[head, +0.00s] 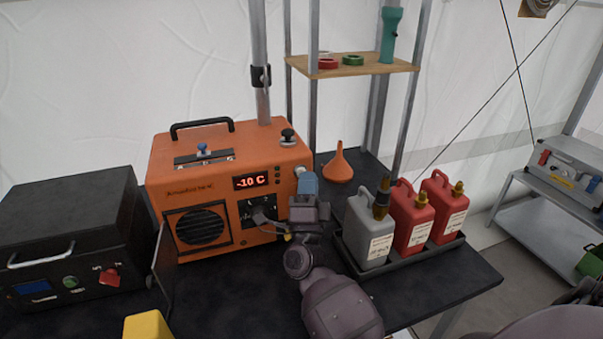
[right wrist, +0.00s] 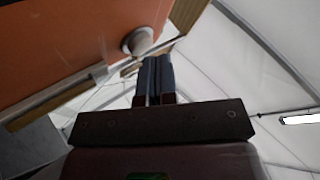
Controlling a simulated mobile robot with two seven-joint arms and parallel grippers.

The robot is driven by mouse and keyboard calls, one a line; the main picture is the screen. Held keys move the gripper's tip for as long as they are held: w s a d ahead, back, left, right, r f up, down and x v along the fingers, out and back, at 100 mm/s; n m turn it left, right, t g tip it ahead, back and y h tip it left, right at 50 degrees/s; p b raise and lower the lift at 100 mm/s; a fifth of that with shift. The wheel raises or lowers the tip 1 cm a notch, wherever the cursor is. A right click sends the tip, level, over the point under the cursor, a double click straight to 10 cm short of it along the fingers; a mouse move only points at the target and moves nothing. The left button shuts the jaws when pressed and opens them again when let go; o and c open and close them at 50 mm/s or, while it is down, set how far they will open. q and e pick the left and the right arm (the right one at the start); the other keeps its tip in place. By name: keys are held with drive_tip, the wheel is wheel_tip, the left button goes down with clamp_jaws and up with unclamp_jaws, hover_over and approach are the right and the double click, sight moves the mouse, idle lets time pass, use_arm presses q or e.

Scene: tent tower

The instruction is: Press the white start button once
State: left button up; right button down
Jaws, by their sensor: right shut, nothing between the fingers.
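The orange heater box (head: 172,170) stands on the dark table, its red display reading -10 C. A small white round part, which looks like the start button (head: 299,171), shows at the right end of its front. In the right wrist view a pale round knob (right wrist: 137,41) sticks out from the orange surface. My right gripper (head: 308,184) is in front of the box's right end, just below and right of the white part. In the wrist view its fingers (right wrist: 153,64) are shut together and empty, close to the knob; I cannot tell whether they touch. My left gripper is out of view.
A black case (head: 70,215) stands at the left. A tray holds a grey canister (head: 365,228) and red canisters (head: 409,215), right of my arm. An orange funnel (head: 338,168) stands behind. A yellow object (head: 147,326) is at the front edge.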

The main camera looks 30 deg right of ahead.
drive_tip(key=shift+w+d, duration=0.1)
drive_tip(key=shift+w, duration=0.3)
idle(0.3)
drive_tip(key=shift+s, duration=0.15)
drive_tip(key=shift+s+a, duration=0.2)
drive_tip(key=shift+s, duration=0.55)
drive_tip(key=s+p, duration=0.1)
drive_tip(key=s, duration=0.1)
drive_tip(key=s+a, duration=0.1)
drive_tip(key=s, duration=0.1)
drive_tip(key=shift+s+a+p, duration=0.1)
drive_tip(key=shift+s+p, duration=0.25)
drive_tip(key=shift+s, duration=0.05)
